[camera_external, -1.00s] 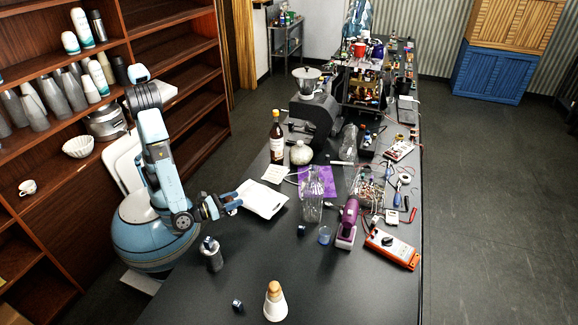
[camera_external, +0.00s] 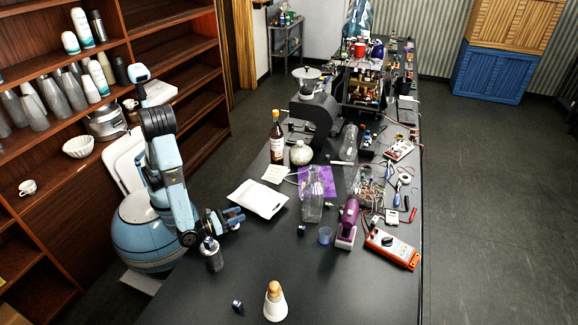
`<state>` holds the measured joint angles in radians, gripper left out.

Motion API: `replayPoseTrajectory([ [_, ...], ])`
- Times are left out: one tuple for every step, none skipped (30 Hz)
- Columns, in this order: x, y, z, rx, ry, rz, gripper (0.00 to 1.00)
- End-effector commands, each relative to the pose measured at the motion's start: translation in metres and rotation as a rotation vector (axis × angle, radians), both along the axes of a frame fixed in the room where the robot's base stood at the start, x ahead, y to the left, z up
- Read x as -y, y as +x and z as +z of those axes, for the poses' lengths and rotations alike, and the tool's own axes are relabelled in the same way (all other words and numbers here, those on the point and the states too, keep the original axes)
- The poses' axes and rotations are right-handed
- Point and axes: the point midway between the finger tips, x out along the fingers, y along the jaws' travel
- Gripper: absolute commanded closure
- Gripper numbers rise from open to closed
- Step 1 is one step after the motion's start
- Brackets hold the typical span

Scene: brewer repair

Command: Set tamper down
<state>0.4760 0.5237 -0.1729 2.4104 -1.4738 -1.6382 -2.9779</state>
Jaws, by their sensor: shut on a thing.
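My gripper (camera_external: 238,214) is low over the left part of the black table (camera_external: 330,285), just right of my wrist and below the white board. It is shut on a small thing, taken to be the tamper. The tamper is too small and too covered by the fingers to make out its shape. I cannot tell whether it touches the table.
A white board (camera_external: 258,198) lies just beyond my gripper. A small dark block (camera_external: 237,305) and a white cone with a tan top (camera_external: 275,303) stand at the front. The table's middle front is clear.

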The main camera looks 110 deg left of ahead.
Motion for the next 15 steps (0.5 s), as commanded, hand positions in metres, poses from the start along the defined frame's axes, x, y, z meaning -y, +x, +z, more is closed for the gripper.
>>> replayPoseTrajectory([
  [-0.0001, 0.0001, -0.0037, -0.001, 0.001, 0.000, 0.99],
  [0.0000, 0.0000, -0.0047, 0.000, 0.000, 0.000, 0.99],
  [0.0000, 0.0000, -0.0050, 0.001, -0.001, 0.000, 0.99],
  [0.0000, 0.0000, -0.0050, 0.001, -0.001, 0.000, 0.99],
  [0.0000, 0.0000, -0.0048, 0.002, -0.001, 0.000, 0.99],
  [-0.0001, 0.0000, -0.0047, 0.002, -0.001, 0.000, 0.99],
  [-0.0001, 0.0000, -0.0046, 0.002, -0.001, 0.000, 0.99],
  [-0.0001, 0.0000, -0.0046, 0.002, -0.001, 0.000, 0.99],
  [-0.0002, 0.0000, -0.0049, 0.001, -0.001, 0.000, 0.99],
  [-0.0004, 0.0001, -0.0057, 0.001, -0.001, 0.001, 0.99],
  [-0.0008, 0.0002, -0.0065, 0.000, 0.000, 0.001, 0.99],
  [-0.0005, 0.0001, -0.0061, 0.001, -0.001, 0.001, 0.52],
  [-0.0004, 0.0001, -0.0060, 0.001, -0.001, 0.001, 0.50],
  [-0.0003, 0.0001, -0.0060, 0.001, -0.001, 0.000, 0.47],
  [-0.0003, 0.0001, -0.0060, 0.001, -0.001, 0.000, 0.43],
])
